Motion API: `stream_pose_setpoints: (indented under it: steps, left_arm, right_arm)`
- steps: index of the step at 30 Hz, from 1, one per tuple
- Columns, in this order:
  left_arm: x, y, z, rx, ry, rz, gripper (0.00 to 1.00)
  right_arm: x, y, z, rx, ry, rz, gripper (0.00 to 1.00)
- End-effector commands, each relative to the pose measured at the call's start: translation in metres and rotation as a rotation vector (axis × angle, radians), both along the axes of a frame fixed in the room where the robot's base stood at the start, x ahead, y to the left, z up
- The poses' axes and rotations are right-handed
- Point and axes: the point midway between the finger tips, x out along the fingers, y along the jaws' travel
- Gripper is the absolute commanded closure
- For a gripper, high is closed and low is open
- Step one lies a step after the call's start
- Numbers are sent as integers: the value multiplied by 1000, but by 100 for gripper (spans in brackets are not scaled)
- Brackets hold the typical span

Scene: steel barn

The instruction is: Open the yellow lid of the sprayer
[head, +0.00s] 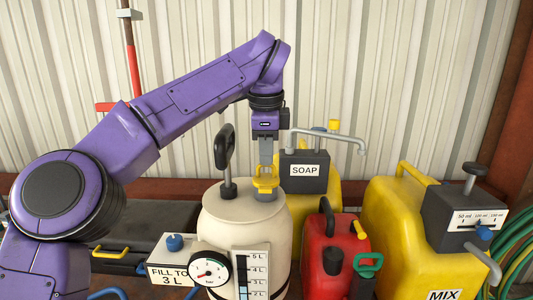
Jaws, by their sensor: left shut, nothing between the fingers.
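The sprayer (225,220) is a cream tank standing upright in the middle of the head view, with a black pump handle (223,150) on top. Its yellow lid (265,184) sits on the tank top, right of the pump handle; a raised yellow part shows on it. My left gripper (266,162) points straight down over the lid, shut and empty. Its fingertips end at the lid's upper part; I cannot tell whether they touch it. My right gripper is not in view.
A yellow container with a SOAP dispenser (304,171) stands right behind the sprayer. A red can (345,245) and a yellow MIX container (395,225) stand to its right. A FILL TO 3 L box (173,268) and a dark case (140,232) are left. A corrugated wall closes the back.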

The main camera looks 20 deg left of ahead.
Motion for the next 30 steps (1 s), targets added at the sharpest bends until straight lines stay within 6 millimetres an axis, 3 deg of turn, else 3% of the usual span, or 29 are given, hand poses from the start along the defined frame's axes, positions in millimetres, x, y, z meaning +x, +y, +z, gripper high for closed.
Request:
stream_pose_setpoints:
  steps: [1,24,27,30]
  left_arm:
    - [0,-2,-8,2,19,-2,100]
    - [-1,-3,-9,2,22,-3,99]
    - [0,-2,-9,3,21,-2,66]
    - [0,-2,-8,3,17,-2,64]
  right_arm:
    - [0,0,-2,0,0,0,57]
    - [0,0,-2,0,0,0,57]
    - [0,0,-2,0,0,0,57]
    - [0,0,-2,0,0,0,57]
